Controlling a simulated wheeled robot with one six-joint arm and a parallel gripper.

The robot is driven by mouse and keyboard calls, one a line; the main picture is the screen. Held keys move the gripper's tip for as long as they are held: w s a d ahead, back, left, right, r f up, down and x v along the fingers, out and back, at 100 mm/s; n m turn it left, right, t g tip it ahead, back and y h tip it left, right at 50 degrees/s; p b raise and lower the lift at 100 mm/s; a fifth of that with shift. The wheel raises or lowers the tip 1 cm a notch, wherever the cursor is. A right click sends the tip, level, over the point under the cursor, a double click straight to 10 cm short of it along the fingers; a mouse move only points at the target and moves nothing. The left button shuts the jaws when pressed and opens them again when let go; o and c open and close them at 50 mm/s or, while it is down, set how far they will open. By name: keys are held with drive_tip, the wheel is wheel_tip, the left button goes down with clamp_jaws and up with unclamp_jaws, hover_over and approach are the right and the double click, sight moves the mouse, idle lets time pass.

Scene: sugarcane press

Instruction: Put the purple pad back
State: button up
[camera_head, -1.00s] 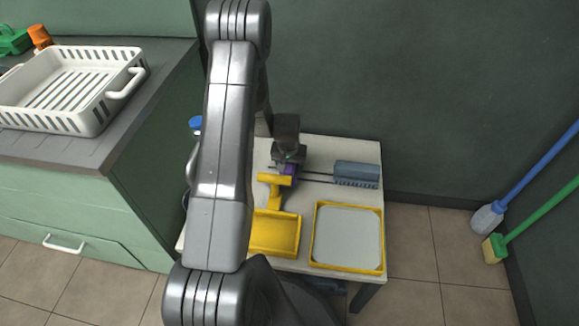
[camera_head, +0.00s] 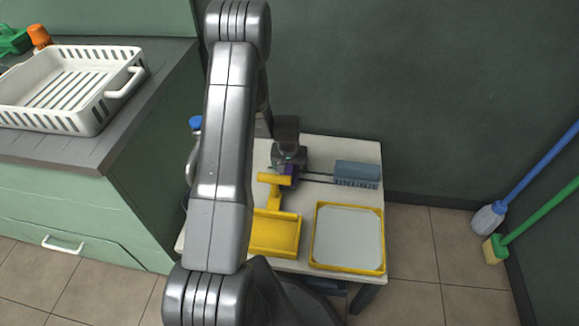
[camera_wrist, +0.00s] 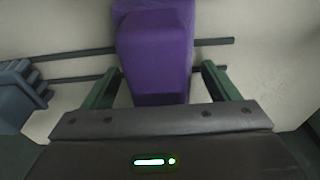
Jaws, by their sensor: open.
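The purple pad (camera_wrist: 155,50) fills the upper middle of the wrist view. It stands between the two fingers of my open gripper (camera_wrist: 158,85), with a gap visible at the right finger and little or none at the left. In the head view the purple pad (camera_head: 291,172) is a small patch below my gripper (camera_head: 288,160), partly hidden by it and by a yellow part. Whether the fingers touch the pad is not clear.
Dark rails (camera_head: 318,178) run to a blue-grey block (camera_head: 356,173) on the white table (camera_head: 325,150). A yellow press piece (camera_head: 275,232) and a yellow-rimmed tray (camera_head: 378,262) are at the front. A counter with a white basket (camera_head: 100,118) stands left.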

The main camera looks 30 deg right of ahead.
drive_tip(key=shift+r+p, duration=0.35)
drive_tip(key=shift+r, duration=0.2)
drive_tip(key=r, duration=0.3)
drive_tip(key=s+r+p, duration=0.1)
drive_tip(key=r, duration=0.3)
drive_tip(key=a+r, duration=0.1)
drive_tip(key=r, duration=0.3)
drive_tip(key=shift+s+a+r+p, duration=0.1)
drive_tip(key=shift+s+r+p, duration=0.1)
drive_tip(key=shift+p, duration=0.2)
drive_tip(key=shift+o, duration=0.2)
